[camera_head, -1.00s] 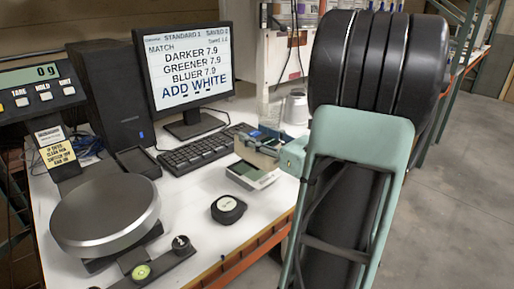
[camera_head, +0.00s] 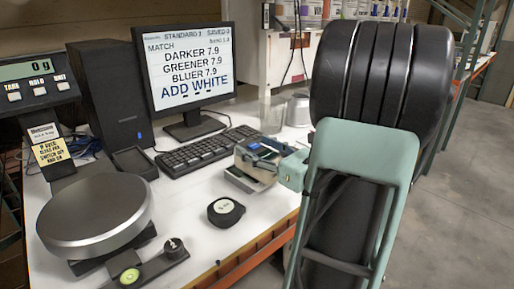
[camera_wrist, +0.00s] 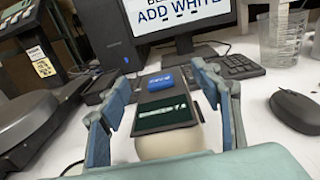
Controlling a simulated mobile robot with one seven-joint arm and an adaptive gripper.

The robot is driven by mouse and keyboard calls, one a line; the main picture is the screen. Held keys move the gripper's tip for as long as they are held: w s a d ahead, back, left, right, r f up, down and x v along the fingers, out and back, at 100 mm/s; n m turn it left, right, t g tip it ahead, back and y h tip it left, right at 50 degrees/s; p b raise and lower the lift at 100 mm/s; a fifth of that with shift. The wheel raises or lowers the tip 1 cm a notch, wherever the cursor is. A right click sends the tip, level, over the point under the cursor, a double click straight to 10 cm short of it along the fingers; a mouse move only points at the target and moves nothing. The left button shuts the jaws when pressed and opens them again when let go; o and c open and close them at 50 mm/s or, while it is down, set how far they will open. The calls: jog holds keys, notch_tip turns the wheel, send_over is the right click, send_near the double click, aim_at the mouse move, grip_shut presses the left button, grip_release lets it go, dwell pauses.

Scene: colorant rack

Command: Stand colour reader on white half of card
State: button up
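The colour reader (camera_wrist: 150,122) shows in the wrist view as a dark panel with a teal screen, a bright blue end and a rounded off-white body. In the head view, the reader's blue part (camera_head: 264,147) shows between the fingers of my gripper (camera_head: 262,154). The card (camera_head: 243,181) lies on the white table just below, and only its near edge shows. The reader and fingers hide most of it. I cannot tell whether the reader touches the card or which half it is over.
A keyboard (camera_head: 205,148) and monitor (camera_head: 185,65) stand behind. A scale (camera_head: 95,215) is at left. A clear beaker (camera_wrist: 283,35) and dark mouse (camera_wrist: 298,108) are at right in the wrist view.

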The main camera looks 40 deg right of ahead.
jog(key=shift+r, duration=0.15)
jog(key=s+d, duration=0.1)
jog(key=s, duration=1.1)
jog(key=shift+d+p, duration=0.2)
jog(key=shift+p, duration=0.15)
